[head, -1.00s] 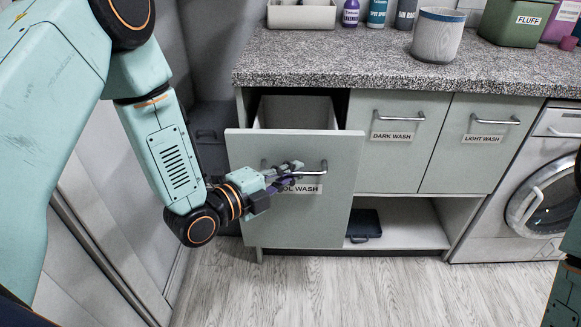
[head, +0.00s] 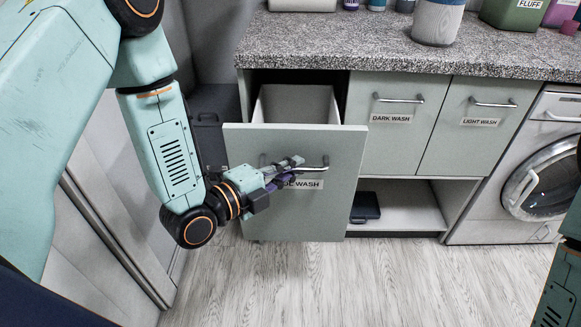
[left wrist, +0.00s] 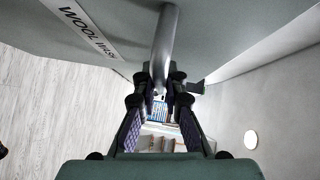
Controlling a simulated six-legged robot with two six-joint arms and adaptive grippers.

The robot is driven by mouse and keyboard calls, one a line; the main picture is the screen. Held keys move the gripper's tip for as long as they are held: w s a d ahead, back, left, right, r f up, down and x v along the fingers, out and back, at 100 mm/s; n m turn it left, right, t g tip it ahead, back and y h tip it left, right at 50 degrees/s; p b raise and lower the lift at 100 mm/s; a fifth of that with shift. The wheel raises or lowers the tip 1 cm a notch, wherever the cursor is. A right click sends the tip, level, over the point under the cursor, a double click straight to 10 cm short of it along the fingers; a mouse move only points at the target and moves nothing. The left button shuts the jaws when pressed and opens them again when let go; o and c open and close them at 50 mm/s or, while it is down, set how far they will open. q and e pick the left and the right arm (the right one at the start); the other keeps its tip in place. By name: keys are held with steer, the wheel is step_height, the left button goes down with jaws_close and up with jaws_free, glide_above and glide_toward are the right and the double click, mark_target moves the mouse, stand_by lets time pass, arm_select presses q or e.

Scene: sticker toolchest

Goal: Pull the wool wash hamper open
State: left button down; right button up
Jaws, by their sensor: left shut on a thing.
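The wool wash hamper (head: 290,212) is a pale green pull-out front with a light bin behind it, at the left end of the counter. It stands well out from the cabinet, and the open bin top shows. Its metal bar handle (head: 316,168) runs across the upper front, above a label partly hidden by my gripper. My left gripper (head: 294,168) is shut on the handle. In the left wrist view the handle (left wrist: 165,40) runs between the fingers, and the "WOOL WASH" label (left wrist: 90,28) shows beside it. My right gripper is out of view; only part of that arm shows at the right edge.
The dark wash (head: 382,145) and light wash (head: 470,150) fronts are closed to the right. A washing machine (head: 525,195) stands at far right. A dark case (head: 365,207) lies on the low shelf. Containers stand on the speckled counter (head: 400,48). The floor (head: 350,285) in front is clear.

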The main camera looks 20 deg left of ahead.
arm_select(q)
steer(key=c, duration=1.4)
jaws_free()
steer(key=v, duration=0.7)
steer(key=shift+s, duration=0.25)
steer(key=shift+a, duration=0.1)
